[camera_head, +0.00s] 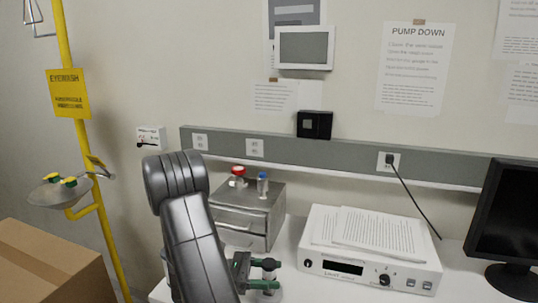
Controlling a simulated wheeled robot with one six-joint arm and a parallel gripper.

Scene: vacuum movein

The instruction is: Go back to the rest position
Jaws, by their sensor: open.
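My dark grey arm rises in the lower left middle of the head view and hides part of the bench behind it. What appears to be my gripper (262,274), with dark green fingers, shows low to the right of the arm. It is open, near a small pale cylindrical part (269,266) low over the bench. I cannot tell whether they touch. My wrist is hidden behind the arm link.
A grey metal drawer box (240,221) bears a red-capped jar (238,177) and a blue-capped vial (262,185). A white instrument (369,270) with papers (380,233) stands right of it. A monitor (507,215) stands far right. A cardboard box (55,265) and yellow eyewash pole (66,45) are left.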

